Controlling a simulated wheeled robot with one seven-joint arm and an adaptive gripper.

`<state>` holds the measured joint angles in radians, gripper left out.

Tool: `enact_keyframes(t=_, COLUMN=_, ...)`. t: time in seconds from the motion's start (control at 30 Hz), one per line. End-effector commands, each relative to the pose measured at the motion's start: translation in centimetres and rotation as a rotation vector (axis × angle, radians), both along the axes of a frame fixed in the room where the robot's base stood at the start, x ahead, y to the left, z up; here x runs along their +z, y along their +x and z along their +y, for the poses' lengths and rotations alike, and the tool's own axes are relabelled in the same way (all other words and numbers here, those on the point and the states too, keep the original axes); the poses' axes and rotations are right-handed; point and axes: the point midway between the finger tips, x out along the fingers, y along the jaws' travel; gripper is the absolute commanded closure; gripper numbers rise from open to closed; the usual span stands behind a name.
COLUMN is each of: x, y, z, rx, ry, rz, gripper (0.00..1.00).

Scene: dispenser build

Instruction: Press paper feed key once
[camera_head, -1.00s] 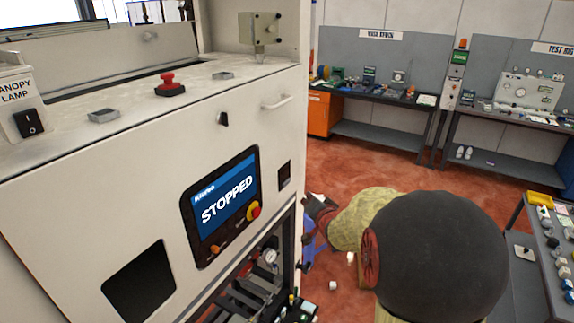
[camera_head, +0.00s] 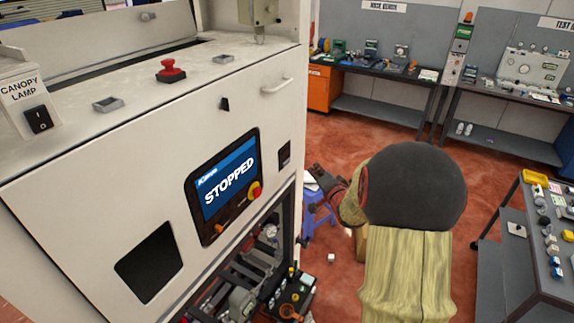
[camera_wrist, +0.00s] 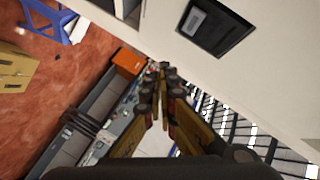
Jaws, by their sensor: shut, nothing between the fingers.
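The white machine (camera_head: 85,190) fills the left of the head view. Its front carries a dark control panel (camera_head: 225,188) with a blue screen reading STOPPED, a red-and-yellow knob (camera_head: 255,190) and a small orange control (camera_head: 219,229). I cannot make out any key labelled paper feed. My gripper (camera_head: 322,177) is to the right of the machine front, apart from it and partly hidden by my arm. In the wrist view my gripper (camera_wrist: 162,70) has its fingers together and empty. A dark panel or recess (camera_wrist: 215,25) on a white surface lies ahead to the upper right.
A red button (camera_head: 171,70) and a canopy lamp switch (camera_head: 38,119) are on the machine top. A blue stool (camera_head: 318,215) stands close below my gripper. A bench (camera_head: 545,250) with parts is at right. Open red floor lies between.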

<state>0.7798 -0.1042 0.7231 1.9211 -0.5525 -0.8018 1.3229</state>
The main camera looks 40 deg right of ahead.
Motion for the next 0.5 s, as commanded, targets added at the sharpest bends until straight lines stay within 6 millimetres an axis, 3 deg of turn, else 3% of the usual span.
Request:
enact_keyframes(t=0.2, x=-0.2, y=2.9, z=1.3, rx=0.003, ry=-0.001, rz=-0.001, gripper=1.0)
enact_keyframes(t=0.5, x=-0.1, y=5.7, z=2.4, rx=0.002, ry=-0.002, rz=-0.001, gripper=1.0)
